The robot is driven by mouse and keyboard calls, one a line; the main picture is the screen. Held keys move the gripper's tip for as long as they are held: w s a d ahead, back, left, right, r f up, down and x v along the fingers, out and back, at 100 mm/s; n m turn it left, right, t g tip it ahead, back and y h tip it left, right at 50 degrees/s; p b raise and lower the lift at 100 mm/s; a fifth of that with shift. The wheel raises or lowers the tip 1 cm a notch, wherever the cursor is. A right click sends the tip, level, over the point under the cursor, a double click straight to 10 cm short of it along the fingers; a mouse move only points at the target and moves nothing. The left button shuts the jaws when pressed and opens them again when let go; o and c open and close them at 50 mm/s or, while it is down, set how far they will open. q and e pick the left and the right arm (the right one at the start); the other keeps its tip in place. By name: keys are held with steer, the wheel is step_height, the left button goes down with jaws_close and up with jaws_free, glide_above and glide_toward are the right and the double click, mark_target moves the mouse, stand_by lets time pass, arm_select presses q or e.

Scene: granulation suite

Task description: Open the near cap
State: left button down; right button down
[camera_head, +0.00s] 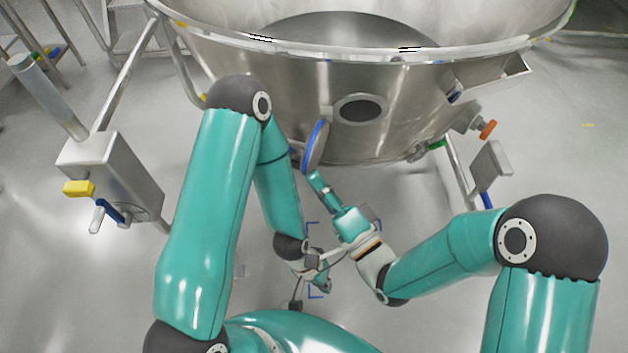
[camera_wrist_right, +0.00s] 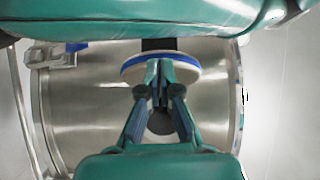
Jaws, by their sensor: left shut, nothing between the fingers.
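A round grey cap with a blue rim (camera_head: 316,145) stands swung out from the steel bowl's wall, left of a dark round port (camera_head: 360,108). In the right wrist view the cap (camera_wrist_right: 187,66) is seen behind my fingers. My right gripper (camera_head: 314,176) has its fingertips at the cap's lower edge, apparently touching it. Its fingers look closed together in the wrist view (camera_wrist_right: 159,68), with nothing visible between the tips. My left gripper (camera_head: 324,283) is shut and empty, low in the head view, well below the cap.
The large steel bowl (camera_head: 250,75) fills the top. A steel box with yellow and blue handles (camera_head: 110,170) stands at the left. An orange-knobbed fitting (camera_head: 487,129) and a small grey panel (camera_head: 490,160) are at the right. My forearms run close together below the bowl.

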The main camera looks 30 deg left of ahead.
steer(key=shift+s+a+g, duration=0.25)
steer(key=shift+g, duration=0.05)
steer(key=shift+d, duration=0.1)
